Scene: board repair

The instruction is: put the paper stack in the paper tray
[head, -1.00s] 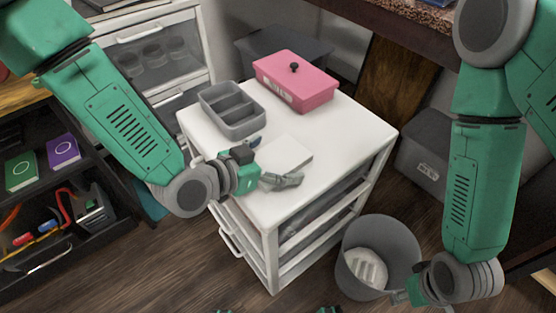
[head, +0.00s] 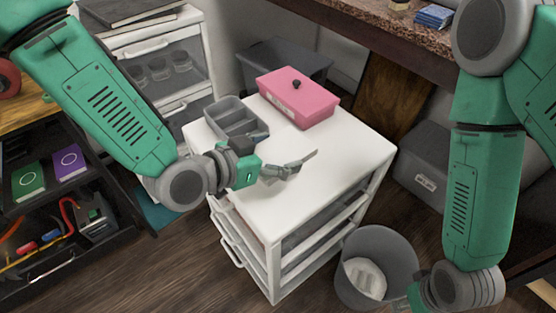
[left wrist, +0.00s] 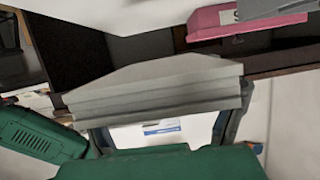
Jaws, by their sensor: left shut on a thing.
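My left gripper (head: 290,168) is over the white drawer cabinet's top. It is shut on the paper stack, which shows in the left wrist view as pale grey-white layers (left wrist: 155,88) between the fingers. In the head view the stack is hard to make out against the white top. I cannot tell for sure which thing is the paper tray; a dark flat thing (head: 130,10) lies on the drawer unit at the top left. My right gripper (head: 413,298) is low at the right, beside the bin; its fingers are too small to judge.
A grey compartment tray (head: 228,103) and a pink lidded box (head: 312,108) stand on the white cabinet (head: 270,210). A grey bin (head: 375,240) stands on the floor at its right. A dark shelf (head: 120,215) is at the left. The cabinet top's front and right are clear.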

